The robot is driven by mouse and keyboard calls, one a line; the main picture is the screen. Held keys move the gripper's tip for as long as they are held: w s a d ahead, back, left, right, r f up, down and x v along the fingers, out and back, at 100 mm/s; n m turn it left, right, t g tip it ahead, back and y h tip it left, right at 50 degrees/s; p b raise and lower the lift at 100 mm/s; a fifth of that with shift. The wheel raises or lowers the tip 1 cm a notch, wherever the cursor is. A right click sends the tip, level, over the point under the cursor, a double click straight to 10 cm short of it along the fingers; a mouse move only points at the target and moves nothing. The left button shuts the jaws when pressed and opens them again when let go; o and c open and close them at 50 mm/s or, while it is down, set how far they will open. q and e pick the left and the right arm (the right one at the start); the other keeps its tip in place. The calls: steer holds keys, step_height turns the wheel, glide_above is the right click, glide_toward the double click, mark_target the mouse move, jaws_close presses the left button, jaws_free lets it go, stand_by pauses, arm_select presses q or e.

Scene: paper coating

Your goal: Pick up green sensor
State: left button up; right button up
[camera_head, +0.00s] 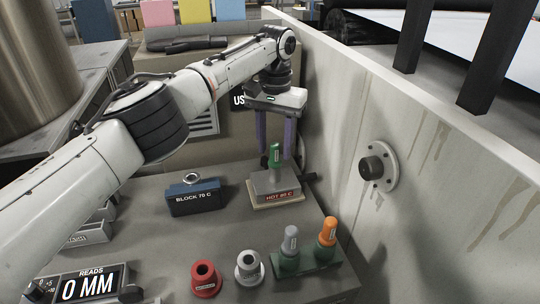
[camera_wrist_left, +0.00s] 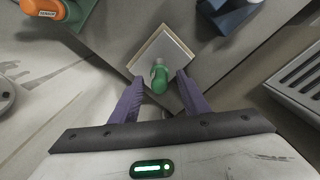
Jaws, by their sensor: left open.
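The green sensor (camera_head: 274,153) stands upright on the grey block marked HOT 85 C (camera_head: 277,196). My left gripper (camera_head: 276,150) points down over it from above, its two purple fingers parted. In the left wrist view the green sensor (camera_wrist_left: 160,82) shows between the open fingertips (camera_wrist_left: 158,77), with a gap on each side. I cannot tell how far down the fingers reach along it. The hot block's plate (camera_wrist_left: 170,50) lies beneath. My right gripper is not in view.
A blue block marked BLOCK 70 C (camera_head: 194,198) stands left of the hot block. An orange sensor (camera_head: 327,231) and a grey sensor (camera_head: 290,239) stand in a green holder (camera_head: 306,262). Red (camera_head: 205,280) and grey (camera_head: 249,267) sockets sit in front. A pale wall (camera_head: 420,180) rises on the right.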

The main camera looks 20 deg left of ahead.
arm_select(q)
steer(key=shift+f, duration=0.35)
steer(key=shift+c, duration=0.5)
jaws_close()
steer(key=shift+r, duration=0.1)
